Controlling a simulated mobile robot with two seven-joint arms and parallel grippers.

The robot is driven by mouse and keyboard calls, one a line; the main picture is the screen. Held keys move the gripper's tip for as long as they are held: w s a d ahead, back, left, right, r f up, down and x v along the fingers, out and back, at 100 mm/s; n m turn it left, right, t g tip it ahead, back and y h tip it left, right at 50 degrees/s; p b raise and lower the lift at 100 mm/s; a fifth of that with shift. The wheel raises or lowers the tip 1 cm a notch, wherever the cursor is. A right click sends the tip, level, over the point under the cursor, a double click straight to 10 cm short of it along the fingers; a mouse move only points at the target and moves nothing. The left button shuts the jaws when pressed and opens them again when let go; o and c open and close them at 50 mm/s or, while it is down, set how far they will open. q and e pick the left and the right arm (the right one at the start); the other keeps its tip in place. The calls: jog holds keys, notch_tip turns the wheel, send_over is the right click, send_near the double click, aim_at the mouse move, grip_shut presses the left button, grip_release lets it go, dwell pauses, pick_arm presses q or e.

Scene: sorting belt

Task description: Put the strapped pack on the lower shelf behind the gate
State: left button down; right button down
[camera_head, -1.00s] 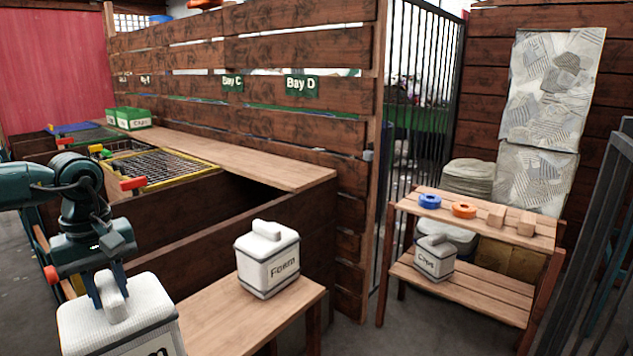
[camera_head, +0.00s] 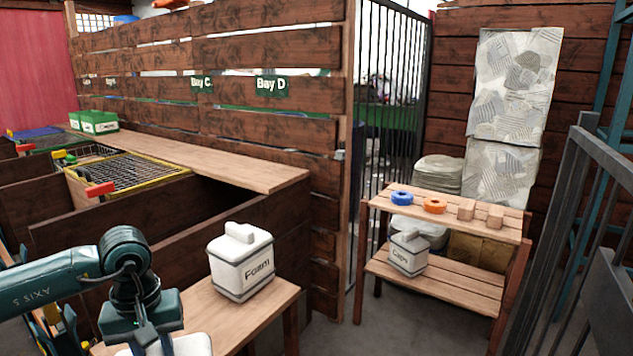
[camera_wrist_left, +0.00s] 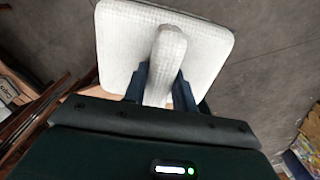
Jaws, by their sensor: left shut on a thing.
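A white pack with a ridge handle (camera_wrist_left: 200,50) is in my left gripper (camera_wrist_left: 160,88), whose two dark fingers close on the handle. In the head view only the held pack's top (camera_head: 185,346) shows at the bottom edge; its label and straps are out of sight. The rack by the barred gate (camera_head: 395,120) has a lower shelf (camera_head: 465,287). A white pack marked Caps (camera_head: 408,254) stands at the left of that shelf, and bare slats show to its right. My left gripper is far left of the rack. My right gripper is not in view.
A white pack marked Foam (camera_head: 240,265) stands on a wooden bench (camera_head: 270,297). The upper shelf (camera_head: 450,218) holds a blue ring (camera_head: 402,198), an orange ring (camera_head: 434,206) and two wooden blocks. A plank wall (camera_head: 270,110) stands behind; dark railings (camera_head: 600,210) rise at right.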

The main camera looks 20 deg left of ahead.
pick_arm(q)
jog(key=d+m, duration=0.1)
jog(key=d, duration=0.2)
jog(key=w+d+f+m, duration=0.1)
jog(key=d, duration=0.2)
jog(key=w+d+m, duration=0.1)
jog(key=d, duration=0.2)
jog(key=shift+w+f+m, duration=0.15)
jog(key=shift+m, duration=0.15)
jog(key=w+d+m, duration=0.1)
jog(key=d+m, duration=0.3)
jog(key=d, duration=0.5)
jog(key=shift+d+r, duration=0.3)
jog(key=shift+d, duration=0.1)
jog(key=shift+w, duration=0.1)
